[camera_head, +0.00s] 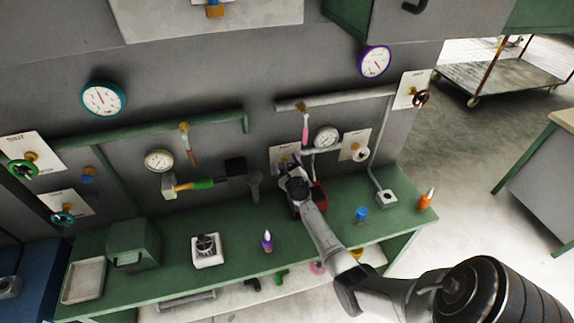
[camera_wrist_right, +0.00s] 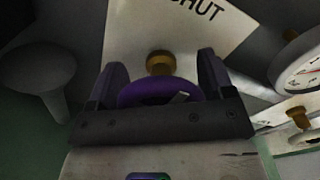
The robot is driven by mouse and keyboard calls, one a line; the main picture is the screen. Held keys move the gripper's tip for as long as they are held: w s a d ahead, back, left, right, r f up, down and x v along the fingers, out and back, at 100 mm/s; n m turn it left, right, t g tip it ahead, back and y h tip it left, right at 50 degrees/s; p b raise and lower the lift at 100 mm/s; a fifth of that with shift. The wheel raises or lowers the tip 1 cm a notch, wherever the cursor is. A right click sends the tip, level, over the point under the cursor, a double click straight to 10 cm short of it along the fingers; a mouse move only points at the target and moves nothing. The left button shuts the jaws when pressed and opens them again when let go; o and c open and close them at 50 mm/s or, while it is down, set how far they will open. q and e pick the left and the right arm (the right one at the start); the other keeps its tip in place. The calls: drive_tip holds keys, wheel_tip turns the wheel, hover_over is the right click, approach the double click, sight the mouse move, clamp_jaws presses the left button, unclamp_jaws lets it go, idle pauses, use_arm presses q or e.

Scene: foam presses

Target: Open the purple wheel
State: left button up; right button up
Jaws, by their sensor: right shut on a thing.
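The purple wheel (camera_wrist_right: 160,91) sits on a brass stem (camera_wrist_right: 159,63) in front of a white wall plate with "SHUT" lettering (camera_wrist_right: 200,22). In the right wrist view it lies between my right gripper's two fingers (camera_wrist_right: 160,88), which are shut on it. In the head view my right gripper (camera_head: 291,170) reaches to the wall plate (camera_head: 279,153) above the green bench and hides most of the wheel. The wheel's lower part is hidden behind the gripper's body in the wrist view. My left gripper does not show.
A purple-capped bottle (camera_head: 267,241) and a blue cup (camera_head: 361,214) stand nearer the front.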

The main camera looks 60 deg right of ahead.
drive_tip(key=n+p, duration=0.1)
drive_tip(key=n, duration=0.3)
drive_tip(key=n+p, duration=0.1)
drive_tip(key=n, duration=0.3)
drive_tip(key=shift+a+f, duration=0.1)
drive_tip(key=n+p, duration=0.1)
drive_tip(key=n, duration=0.4)
drive_tip(key=shift+w+f, duration=0.1)
drive_tip(key=shift+f+n+p, duration=0.15)
drive_tip(key=shift+n+p, duration=0.45)
drive_tip(key=shift+n, duration=1.6)
drive_tip(key=o, duration=0.9)
